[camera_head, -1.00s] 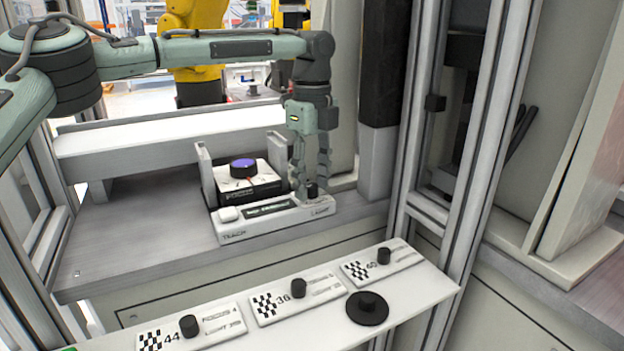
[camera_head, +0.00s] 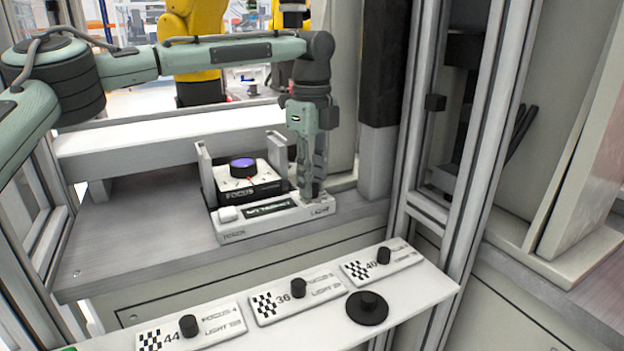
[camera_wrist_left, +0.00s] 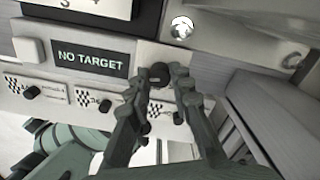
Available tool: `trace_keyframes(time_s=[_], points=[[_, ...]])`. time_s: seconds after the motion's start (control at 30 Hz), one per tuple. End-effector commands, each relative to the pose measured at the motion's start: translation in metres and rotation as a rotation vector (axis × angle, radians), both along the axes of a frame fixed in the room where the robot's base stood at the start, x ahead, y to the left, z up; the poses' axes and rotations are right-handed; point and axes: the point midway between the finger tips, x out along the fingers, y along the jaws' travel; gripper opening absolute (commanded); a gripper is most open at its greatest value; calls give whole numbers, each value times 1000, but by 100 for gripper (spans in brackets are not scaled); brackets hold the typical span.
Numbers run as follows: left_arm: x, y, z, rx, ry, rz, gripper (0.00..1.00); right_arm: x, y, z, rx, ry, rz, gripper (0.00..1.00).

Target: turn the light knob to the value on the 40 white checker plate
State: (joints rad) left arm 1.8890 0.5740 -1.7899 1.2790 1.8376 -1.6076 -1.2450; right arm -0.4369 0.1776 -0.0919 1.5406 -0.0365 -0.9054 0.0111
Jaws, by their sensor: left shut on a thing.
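The white light control box (camera_head: 228,235) has a "LIGHT" label at its right end and a screen (camera_wrist_left: 88,61) reading "NO TARGET". My left gripper (camera_head: 312,195) points down at that end, its fingers closed around the dark light knob (camera_wrist_left: 160,72). The fingers mostly hide this knob in the head view. The white checker plate marked 40 (camera_head: 408,261) lies at the right end of the front shelf and carries a black knob; its small print is too blurred to read. My right gripper is not in view.
The focus unit (camera_head: 262,187) with a blue-topped knob stands behind the box. A metal frame post (camera_head: 480,140) rises at right.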

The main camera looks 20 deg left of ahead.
Motion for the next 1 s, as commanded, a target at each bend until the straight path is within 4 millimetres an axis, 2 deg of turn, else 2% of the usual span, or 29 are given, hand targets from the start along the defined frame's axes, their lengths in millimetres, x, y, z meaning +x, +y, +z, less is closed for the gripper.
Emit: trace_keyframes(time_s=[0.27, 1.0], points=[[0, 0, -2, -4, 4, 193, 0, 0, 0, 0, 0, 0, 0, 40], [0, 0, 0, 0, 1, 895, 0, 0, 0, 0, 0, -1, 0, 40]])
